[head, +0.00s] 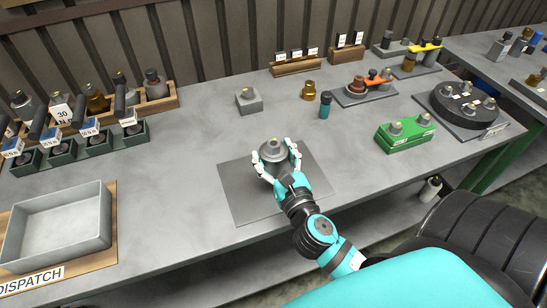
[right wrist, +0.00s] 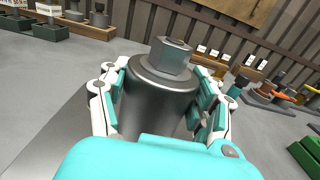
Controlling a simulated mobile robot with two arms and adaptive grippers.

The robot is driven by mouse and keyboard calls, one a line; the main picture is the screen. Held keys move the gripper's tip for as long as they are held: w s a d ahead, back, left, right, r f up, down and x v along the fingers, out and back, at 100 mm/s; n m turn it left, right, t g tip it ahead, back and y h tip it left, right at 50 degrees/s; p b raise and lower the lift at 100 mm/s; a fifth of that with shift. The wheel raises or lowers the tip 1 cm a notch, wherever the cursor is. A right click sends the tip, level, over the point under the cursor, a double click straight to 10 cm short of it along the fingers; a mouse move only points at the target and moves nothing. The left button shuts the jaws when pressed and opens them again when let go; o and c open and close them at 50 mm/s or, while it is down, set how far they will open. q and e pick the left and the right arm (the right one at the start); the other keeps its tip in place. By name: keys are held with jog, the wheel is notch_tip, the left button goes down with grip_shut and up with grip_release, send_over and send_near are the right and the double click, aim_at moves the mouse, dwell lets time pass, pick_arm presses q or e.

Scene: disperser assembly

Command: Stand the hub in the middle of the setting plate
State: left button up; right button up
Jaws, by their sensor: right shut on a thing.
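The hub (head: 272,151) is a dark grey metal cylinder with a narrower faceted top. My right gripper (head: 279,161) is shut around its sides, and the hub looks upright. In the right wrist view the hub (right wrist: 158,88) fills the space between the white and teal fingers. The setting plate (head: 242,194) appears as a flat dark grey square on the bench. The hub is over the far half of this plate. I cannot tell whether its base touches the plate, because the fingers and hand hide it. My left gripper is not in view.
A grey block (head: 249,101), a brass part (head: 309,91) and a teal-black bottle (head: 325,105) stand beyond the plate. A green block (head: 405,134) and a round black fixture (head: 465,103) are at right. A grey dispatch tray (head: 103,235) is at left. Bench between is clear.

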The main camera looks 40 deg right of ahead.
jog(key=shift+w+d+r, duration=0.2)
jog(key=shift+w+d, duration=0.05)
jog(key=shift+w, duration=0.15)
jog(key=shift+w+f+b, duration=0.1)
jog(key=shift+f+b, duration=0.6)
jog(key=shift+f, duration=1.15)
jog(key=shift+f, duration=0.15)
jog(key=o, duration=1.7)
jog(key=shift+f, duration=0.1)
jog(key=shift+o, duration=0.2)
jog(key=shift+s, duration=0.2)
jog(key=b+v, duration=0.4)
jog(key=v, duration=0.6)
jog(key=shift+s+f+b, duration=0.1)
jog(key=shift+s+b, duration=0.1)
jog(key=shift+b, duration=0.2)
jog(key=shift+s+a+r, duration=0.15)
jog(key=shift+s+r, duration=0.1)
jog(key=shift+s, duration=0.4)
